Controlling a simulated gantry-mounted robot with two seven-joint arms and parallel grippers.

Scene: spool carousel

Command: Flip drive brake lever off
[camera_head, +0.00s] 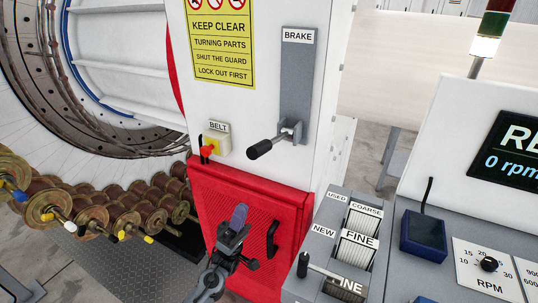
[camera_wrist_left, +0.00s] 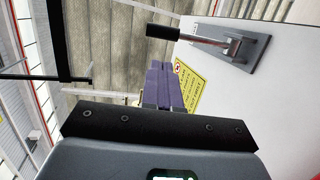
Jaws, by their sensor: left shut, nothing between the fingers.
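The brake lever (camera_head: 265,148) has a black grip on a metal rod and pivots at the lower end of a grey plate (camera_head: 297,75) labelled BRAKE, on the white cabinet. Its grip points out to the lower left. My left gripper (camera_head: 239,214) is shut and empty, with purple fingers pointing up, in front of the red guard and below the lever, apart from it. In the left wrist view the lever (camera_wrist_left: 190,38) shows beyond and right of the shut fingers (camera_wrist_left: 163,82). My right gripper is not in view.
A red mesh guard (camera_head: 213,190) with a black handle (camera_head: 272,240) covers the cabinet's lower part. A BELT box (camera_head: 216,142) with a red knob sits left of the lever. Several wire spools (camera_head: 110,212) are at left. A control desk with a screen (camera_head: 510,150) stands right.

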